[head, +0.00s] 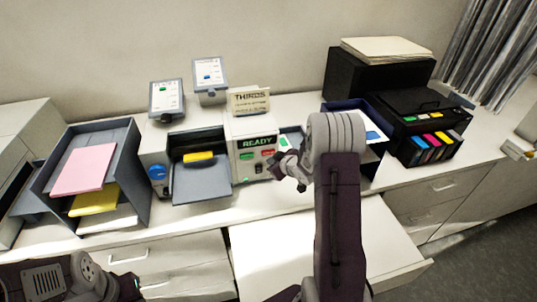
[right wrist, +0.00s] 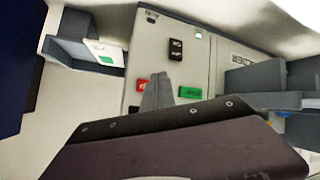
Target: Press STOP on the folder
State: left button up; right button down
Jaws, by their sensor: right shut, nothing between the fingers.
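The folder (head: 250,135) is a pale machine with a black READY display (head: 257,143), a green button (head: 247,157) and a red button (head: 268,155) on its front. My right gripper (head: 302,185) is shut and empty, to the right of this front. In the right wrist view the shut fingers (right wrist: 157,92) point at the panel, between the red button (right wrist: 142,85) and the green button (right wrist: 190,92). They partly cover the red button's edge; I cannot tell whether they touch. The button lettering is too small to read. My left gripper is out of view; only my left arm shows.
A grey tray (head: 200,183) projects from the folder's left part, beside a blue knob (head: 156,172). A grey bin (head: 130,150) with pink and yellow paper stands left. A black printer (head: 425,110) and a dark blue tray (head: 372,160) stand right.

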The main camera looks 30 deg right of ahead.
jog(key=s, duration=0.2)
jog(key=s+a+b, duration=0.1)
jog(key=s, duration=0.1)
jog(key=shift+s, duration=0.1)
dwell(0.7)
